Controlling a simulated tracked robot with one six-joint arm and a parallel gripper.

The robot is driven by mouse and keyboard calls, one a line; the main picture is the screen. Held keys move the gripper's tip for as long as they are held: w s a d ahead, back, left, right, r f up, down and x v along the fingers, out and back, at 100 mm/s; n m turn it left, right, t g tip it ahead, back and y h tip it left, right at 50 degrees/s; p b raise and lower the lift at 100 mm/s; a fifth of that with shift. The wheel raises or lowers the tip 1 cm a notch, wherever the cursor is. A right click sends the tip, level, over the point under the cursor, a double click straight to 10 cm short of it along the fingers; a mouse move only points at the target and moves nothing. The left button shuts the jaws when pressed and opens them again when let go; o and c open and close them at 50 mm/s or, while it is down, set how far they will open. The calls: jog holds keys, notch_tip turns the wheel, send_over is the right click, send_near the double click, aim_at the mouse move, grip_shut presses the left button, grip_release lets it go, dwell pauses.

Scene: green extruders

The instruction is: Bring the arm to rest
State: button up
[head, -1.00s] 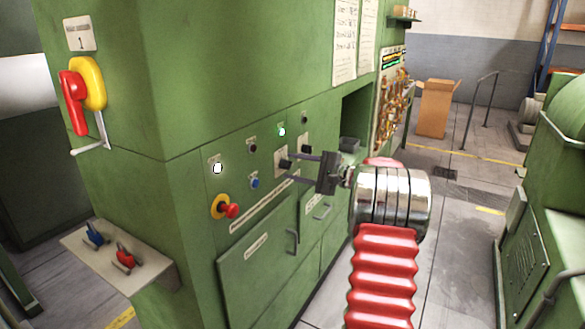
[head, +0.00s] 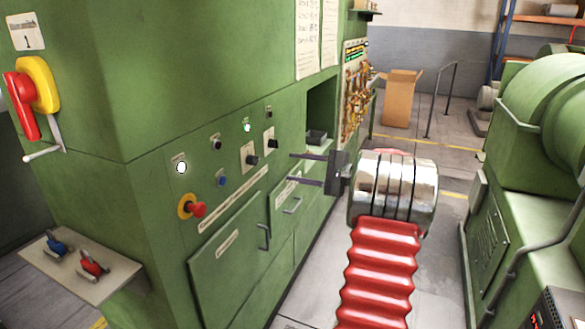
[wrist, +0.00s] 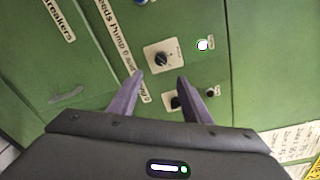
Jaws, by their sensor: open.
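My gripper (head: 308,169) is in the middle of the head view, at the end of my red ribbed arm with its chrome wrist. Its two thin dark fingers point left at the green control panel (head: 170,222). They are apart, with nothing between them. In the wrist view the fingers (wrist: 159,88) show purple-grey and open, and a black rotary knob (wrist: 161,58) on a pale plate is beyond their tips. A second dark knob (wrist: 177,101) shows between the fingers. In the head view two black knobs (head: 251,159) are left of the fingertips, apart from them.
A red emergency button (head: 197,209) stands out from the panel. A red and yellow switch (head: 33,92) and a shelf with blue and red levers (head: 127,286) are at left. Green machinery (head: 535,130) stands at right. The floor aisle (head: 440,215) between is clear.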

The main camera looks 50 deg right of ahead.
dwell(0.5)
notch_tip(320, 180, down, 9)
jog(key=s+a+g, duration=0.3)
jog(key=s+a+f+n+g, duration=0.2)
jog(key=a+g, duration=0.1)
jog(key=a, duration=0.3)
jog(key=s+a+f+n+g, duration=0.2)
jog(key=a+g, duration=0.1)
jog(key=a, duration=0.4)
jog(key=s+a+r+n+h, duration=0.1)
jog(key=s+a+n, duration=0.4)
jog(key=a, duration=0.5)
jog(key=s+a+r+n+g+h, duration=0.1)
jog(key=s+a+r+n, duration=0.3)
jog(key=a, duration=0.7)
jog(key=s+a+r+n+h, duration=0.2)
jog(key=s+a+n, duration=0.3)
jog(key=a, duration=0.6)
jog(key=shift+s+r+n+g+h, duration=0.3)
jog(key=shift+r+n+h, duration=0.15)
jog(key=shift+n, duration=0.55)
